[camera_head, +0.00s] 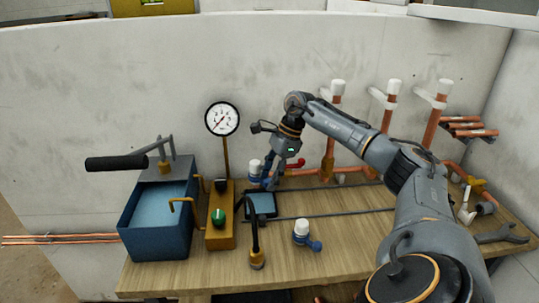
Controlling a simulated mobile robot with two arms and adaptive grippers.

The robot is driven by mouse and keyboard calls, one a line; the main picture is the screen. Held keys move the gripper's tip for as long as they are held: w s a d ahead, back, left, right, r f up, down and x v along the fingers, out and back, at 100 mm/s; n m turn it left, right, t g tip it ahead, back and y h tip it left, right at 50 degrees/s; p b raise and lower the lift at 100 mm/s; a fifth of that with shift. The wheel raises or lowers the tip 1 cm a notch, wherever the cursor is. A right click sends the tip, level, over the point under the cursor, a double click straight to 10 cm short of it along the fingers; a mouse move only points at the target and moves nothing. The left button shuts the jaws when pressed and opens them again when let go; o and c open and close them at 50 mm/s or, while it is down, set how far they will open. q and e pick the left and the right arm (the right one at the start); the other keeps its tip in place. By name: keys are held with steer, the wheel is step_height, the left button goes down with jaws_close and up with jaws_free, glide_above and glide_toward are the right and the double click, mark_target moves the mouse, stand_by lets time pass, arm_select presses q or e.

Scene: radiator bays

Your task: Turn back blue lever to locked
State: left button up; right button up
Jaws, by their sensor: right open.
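My right gripper (269,183) is open and points down at the back middle of the workbench. It is beside a small white-capped fitting with a blue part (254,177), which may be the blue lever. The gripper partly covers this area, so I cannot tell whether they touch or how the lever is turned. A second white-capped fitting with a blue part (302,236) stands on the bench nearer the front, apart from the gripper. A red handle (295,164) shows just right of the gripper. My left gripper is not in view.
A blue tank with a black-handled pump (156,235) stands on the left. Next to it are a yellow box with a green knob (218,216) and a round gauge (222,119). Copper pipes (385,110) rise at the back right. A wrench (500,235) lies at the right.

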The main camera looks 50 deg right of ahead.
steer(key=v, duration=1.2)
steer(key=shift+s+f, duration=0.1)
steer(key=shift+s, duration=0.05)
